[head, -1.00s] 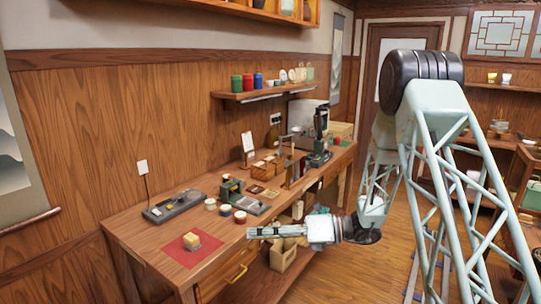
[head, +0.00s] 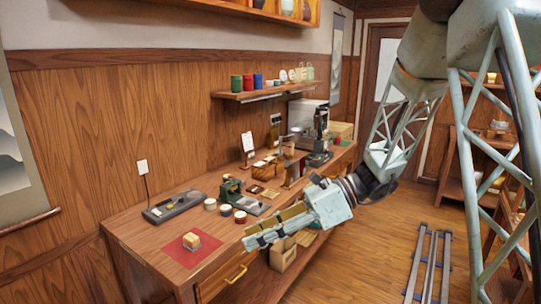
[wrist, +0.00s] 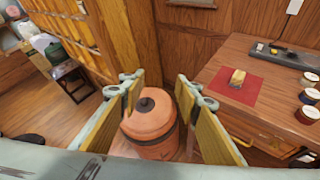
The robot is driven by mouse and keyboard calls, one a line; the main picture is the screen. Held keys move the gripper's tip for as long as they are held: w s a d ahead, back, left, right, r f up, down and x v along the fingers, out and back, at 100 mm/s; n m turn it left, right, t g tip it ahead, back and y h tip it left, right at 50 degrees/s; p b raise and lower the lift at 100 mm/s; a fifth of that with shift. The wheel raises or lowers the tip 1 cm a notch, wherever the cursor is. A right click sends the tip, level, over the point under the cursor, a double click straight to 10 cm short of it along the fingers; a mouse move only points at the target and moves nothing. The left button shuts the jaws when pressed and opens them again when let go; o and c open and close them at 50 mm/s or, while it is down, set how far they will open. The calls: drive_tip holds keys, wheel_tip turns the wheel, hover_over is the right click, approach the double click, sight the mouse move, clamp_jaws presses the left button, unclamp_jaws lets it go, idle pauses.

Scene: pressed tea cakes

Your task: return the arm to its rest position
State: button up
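My gripper (head: 252,241) is in front of the bench's front edge in the head view, pointing left, with nothing visible held in it. In the wrist view its two yellow-padded fingers (wrist: 160,92) stand apart with a clear gap. A small pale block (head: 191,240) sits on the red mat (head: 207,242) at the near left end of the wooden bench (head: 135,227). The block also shows in the wrist view (wrist: 237,78), to the right of the fingers and apart from them.
An orange-brown lidded pot (wrist: 148,128) shows beyond and between the fingers in the wrist view. A drawer handle (head: 237,274) is below the gripper. Small round tins (head: 240,216) stand on the bench. Open floor (head: 375,255) with rails (head: 429,265) lies to the right.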

drive_tip(key=s+d+r+n+h, duration=0.3)
drive_tip(key=s+d+r+n, duration=0.15)
drive_tip(key=s, duration=0.55)
drive_tip(key=s+d+r+n+h, duration=0.3)
drive_tip(key=s+d+n, duration=0.15)
drive_tip(key=s, duration=0.45)
drive_tip(key=s+d+r+n+t+h, duration=0.4)
drive_tip(key=s+d+n+h, duration=0.3)
drive_tip(key=s+d+n, duration=0.3)
drive_tip(key=shift+s+d+n+t, duration=0.3)
drive_tip(key=shift+s+d+t, duration=0.5)
drive_tip(key=shift+s+d, duration=1.75)
drive_tip(key=shift+w+d, duration=0.25)
drive_tip(key=shift+w, duration=0.05)
